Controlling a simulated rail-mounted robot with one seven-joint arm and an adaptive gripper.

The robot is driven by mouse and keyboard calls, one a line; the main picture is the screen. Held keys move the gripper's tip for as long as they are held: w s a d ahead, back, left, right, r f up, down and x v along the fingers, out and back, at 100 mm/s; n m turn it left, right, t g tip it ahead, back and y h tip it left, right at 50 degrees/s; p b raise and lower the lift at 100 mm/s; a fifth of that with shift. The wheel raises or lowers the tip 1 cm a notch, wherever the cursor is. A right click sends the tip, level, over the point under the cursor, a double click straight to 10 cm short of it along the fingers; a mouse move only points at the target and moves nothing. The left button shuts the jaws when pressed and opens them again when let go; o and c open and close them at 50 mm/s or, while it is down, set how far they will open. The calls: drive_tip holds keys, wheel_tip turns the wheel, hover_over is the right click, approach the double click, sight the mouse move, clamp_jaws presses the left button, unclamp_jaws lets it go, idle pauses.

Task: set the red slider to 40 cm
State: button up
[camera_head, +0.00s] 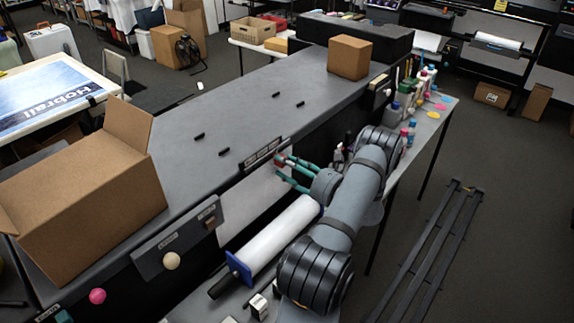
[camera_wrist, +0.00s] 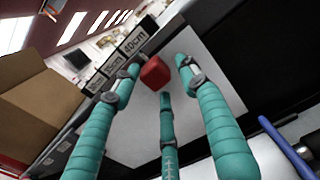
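The red slider (camera_wrist: 155,73) is a small block on the grey panel. In the wrist view it sits beside the sign marked 40cm (camera_wrist: 132,40), the last in a row of distance signs. Its exact alignment with the mark cannot be judged. My gripper (camera_wrist: 158,78) has three teal fingers spread around the slider. The left and lower fingertips are close to it, and a gap shows on the right. In the head view my gripper (camera_head: 281,169) reaches the machine's front edge by the label strip (camera_head: 262,153). The slider is mostly hidden there by the fingers.
A white roll (camera_head: 276,238) with a blue end lies below my arm. An open cardboard box (camera_head: 90,200) and a small box (camera_head: 349,57) stand on the machine top. Bottles (camera_head: 409,133) line the bench at right. A panel with a cream knob (camera_head: 171,260) is at left.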

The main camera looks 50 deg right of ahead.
drive_tip(key=shift+r, duration=0.1)
drive_tip(key=s, duration=1.2)
drive_tip(key=shift+a, duration=0.15)
drive_tip(key=w, duration=1)
drive_tip(key=shift+w+d, duration=0.4)
drive_tip(key=shift+d, duration=0.05)
drive_tip(key=shift+w+r+p, duration=0.1)
drive_tip(key=shift+p, duration=0.2)
